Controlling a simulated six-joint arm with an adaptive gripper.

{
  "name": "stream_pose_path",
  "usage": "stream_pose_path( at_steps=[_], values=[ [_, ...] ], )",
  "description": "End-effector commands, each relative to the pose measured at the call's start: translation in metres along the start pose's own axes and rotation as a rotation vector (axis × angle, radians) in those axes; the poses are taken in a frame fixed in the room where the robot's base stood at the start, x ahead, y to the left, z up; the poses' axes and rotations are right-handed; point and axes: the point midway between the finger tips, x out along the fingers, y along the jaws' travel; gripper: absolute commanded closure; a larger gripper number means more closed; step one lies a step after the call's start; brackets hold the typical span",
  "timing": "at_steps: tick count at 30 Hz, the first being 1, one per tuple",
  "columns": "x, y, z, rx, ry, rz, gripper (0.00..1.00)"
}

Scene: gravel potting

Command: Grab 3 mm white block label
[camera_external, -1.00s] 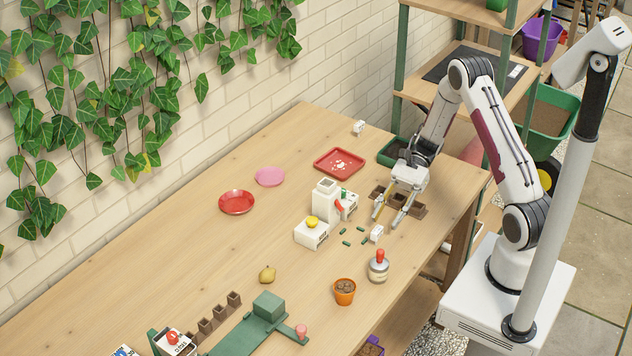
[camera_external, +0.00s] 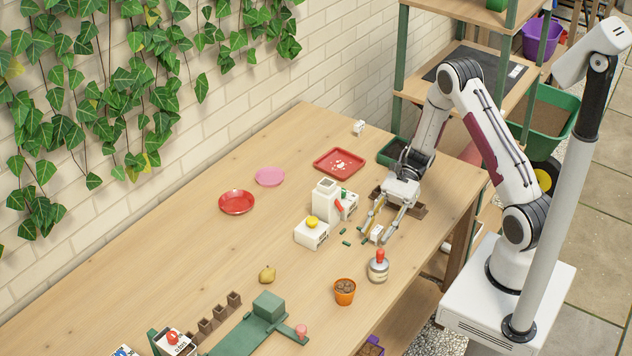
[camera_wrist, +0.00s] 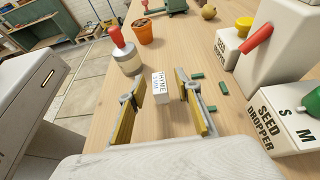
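A small white block label (camera_wrist: 159,87) with printed text stands on the table; the text looks like "THYME" with a smaller line that I cannot read surely. In the external view the block (camera_external: 376,233) is near the front right of the table. My gripper (camera_wrist: 160,98) is open, its two yellow-padded fingers on either side of the block. Gaps show between block and fingers in the wrist view. In the external view my gripper (camera_external: 375,237) reaches down low with its fingertips around the block. Another small white block (camera_external: 358,127) stands at the back table edge.
A jar with a red knob (camera_external: 378,268) and an orange pot (camera_external: 344,291) stand close to the block. White seed dropper boxes (camera_wrist: 283,118) stand to the right in the wrist view. Several small green pieces (camera_wrist: 196,76) lie beside the right finger.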

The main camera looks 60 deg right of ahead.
Motion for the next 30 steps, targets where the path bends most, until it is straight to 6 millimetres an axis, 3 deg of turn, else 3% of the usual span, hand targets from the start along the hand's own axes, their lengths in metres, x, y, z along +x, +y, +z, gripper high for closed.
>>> stream_pose_path(
  at_steps=[17,21,30],
  values=[
    [0.0046,0.0001,-0.0001,0.000,0.000,0.000,0.67],
    [0.0045,0.0001,0.0000,0.000,0.000,0.000,0.98],
    [0.0045,0.0001,0.0000,0.000,0.000,0.000,1.00]
  ],
)
